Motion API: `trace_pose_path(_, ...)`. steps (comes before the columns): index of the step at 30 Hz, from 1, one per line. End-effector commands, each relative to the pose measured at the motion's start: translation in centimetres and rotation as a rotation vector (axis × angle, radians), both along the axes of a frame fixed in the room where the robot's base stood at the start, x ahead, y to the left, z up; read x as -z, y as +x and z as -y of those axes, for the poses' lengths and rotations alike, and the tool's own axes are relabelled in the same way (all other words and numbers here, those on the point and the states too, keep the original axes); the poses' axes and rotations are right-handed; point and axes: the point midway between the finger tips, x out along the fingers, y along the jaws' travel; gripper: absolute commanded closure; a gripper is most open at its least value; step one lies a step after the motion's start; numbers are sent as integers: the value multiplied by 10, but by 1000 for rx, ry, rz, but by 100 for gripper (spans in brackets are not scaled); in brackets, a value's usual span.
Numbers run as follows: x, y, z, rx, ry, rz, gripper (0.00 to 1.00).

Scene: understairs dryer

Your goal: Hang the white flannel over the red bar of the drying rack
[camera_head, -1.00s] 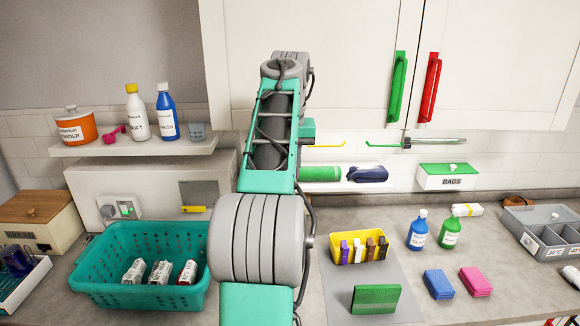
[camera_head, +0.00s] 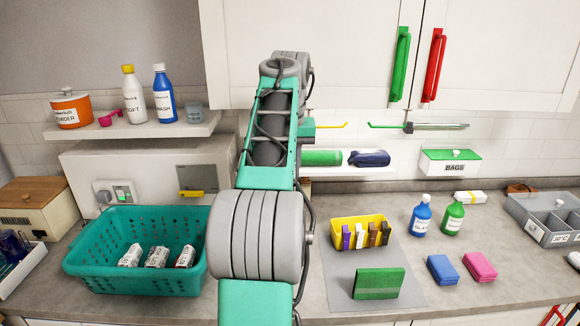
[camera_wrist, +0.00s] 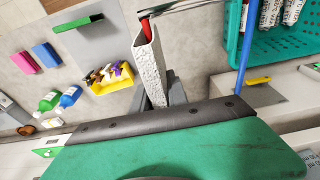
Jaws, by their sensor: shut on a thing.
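My gripper (camera_wrist: 153,100) shows as dark grey fingers in the wrist view, shut on the white flannel. The white flannel (camera_wrist: 150,72) is a textured, narrow folded piece standing out from the fingers. A red piece (camera_wrist: 146,24), likely the red bar, shows at the flannel's far end; I cannot tell whether the cloth is around it or only beside it. A pale grey rod (camera_wrist: 178,7) and a blue bar (camera_wrist: 243,50) lie near it. In the head view my arm hides the gripper and flannel.
A teal basket (camera_head: 83,262) with white packs stands left on the counter. A yellow caddy (camera_head: 336,236), green block (camera_head: 378,283), blue bottle (camera_head: 421,216) and green bottle (camera_head: 453,216) stand right. Cupboard doors (camera_head: 330,60) with green and red handles are above.

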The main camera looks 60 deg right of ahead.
Motion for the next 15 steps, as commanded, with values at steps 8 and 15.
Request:
trace_pose_path(8, 19, 0, 0, -1, 0, 0, 100)
trace_pose_path(15, 34, 0, 0, -1, 0, 0, 100)
